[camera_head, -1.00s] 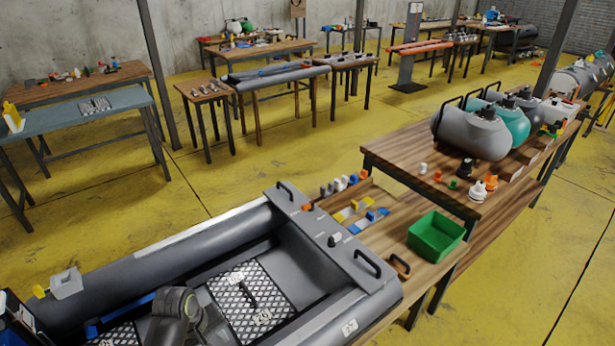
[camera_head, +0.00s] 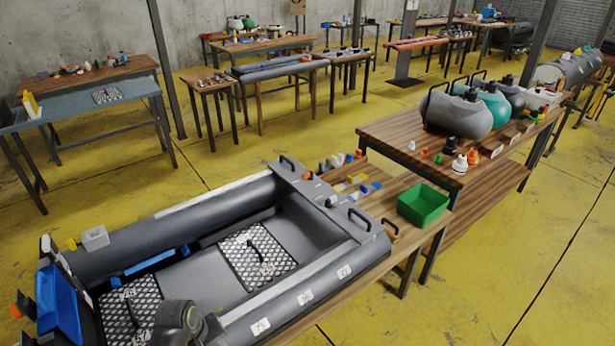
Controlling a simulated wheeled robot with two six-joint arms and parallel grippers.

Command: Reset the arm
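One of my arms shows as a dark grey rounded link (camera_head: 180,322) at the bottom edge, in front of the near side of the grey inflatable boat (camera_head: 170,240). I cannot tell from this piece which arm it is. Neither gripper is in view, so whether they are open, shut or holding anything is hidden. The boat lies on a wooden table and holds diamond-plate panels (camera_head: 258,258) and a blue bar (camera_head: 150,260).
A green bin (camera_head: 423,204) stands right of the boat, near small coloured parts (camera_head: 362,186). A wooden table (camera_head: 400,145) behind carries grey and teal tanks (camera_head: 455,114). Yellow floor (camera_head: 540,240) at the right is clear.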

